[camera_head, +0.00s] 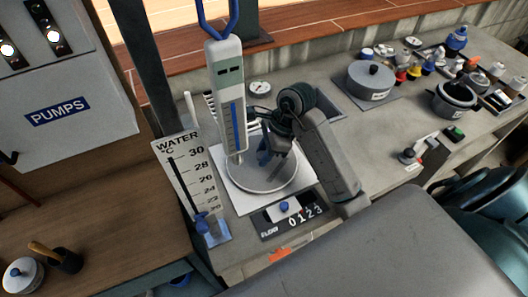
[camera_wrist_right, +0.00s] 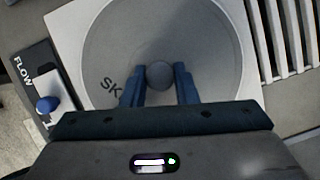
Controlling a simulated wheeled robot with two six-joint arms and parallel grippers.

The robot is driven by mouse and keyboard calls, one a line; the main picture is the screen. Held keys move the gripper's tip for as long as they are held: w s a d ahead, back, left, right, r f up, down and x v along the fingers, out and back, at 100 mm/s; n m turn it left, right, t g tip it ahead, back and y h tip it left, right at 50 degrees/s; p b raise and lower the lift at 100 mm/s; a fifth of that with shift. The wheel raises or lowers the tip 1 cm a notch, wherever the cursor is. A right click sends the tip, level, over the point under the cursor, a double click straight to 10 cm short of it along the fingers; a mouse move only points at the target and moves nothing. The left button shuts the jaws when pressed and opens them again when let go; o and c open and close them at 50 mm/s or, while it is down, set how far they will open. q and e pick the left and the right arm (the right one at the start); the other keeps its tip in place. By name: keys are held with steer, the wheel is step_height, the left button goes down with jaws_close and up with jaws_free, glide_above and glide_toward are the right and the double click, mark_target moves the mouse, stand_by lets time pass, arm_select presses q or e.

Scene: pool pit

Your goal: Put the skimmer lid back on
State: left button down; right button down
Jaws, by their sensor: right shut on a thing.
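The skimmer lid (camera_head: 281,180) is a round grey disc with a knob in its middle. It lies over or just above a white square plate (camera_head: 240,204); I cannot tell whether it is fully seated. In the right wrist view the lid (camera_wrist_right: 112,42) shows the letters "SK" and fills most of the plate's (camera_wrist_right: 66,30) opening. My right gripper (camera_head: 264,157) is over the lid, and its blue fingers (camera_wrist_right: 160,80) are shut on the round grey knob (camera_wrist_right: 160,72). My left gripper is not in view.
A water thermometer board (camera_head: 188,178) stands left of the plate, with a tall gauge (camera_head: 226,95) close to the lid. A flow counter (camera_head: 291,214) lies in front. A slatted grate (camera_wrist_right: 290,40) is beside the plate. A lidded pot (camera_head: 370,82) and several small items stand farther right.

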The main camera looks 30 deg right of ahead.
steer(key=shift+f+b, duration=0.35)
stand_by(0.4)
steer(key=c, duration=0.9)
jaws_free()
steer(key=shift+r, duration=0.1)
steer(key=shift+r+p, duration=2.45)
steer(key=shift+p, duration=0.1)
step_height(320, 180, up, 4)
steer(key=p, duration=0.4)
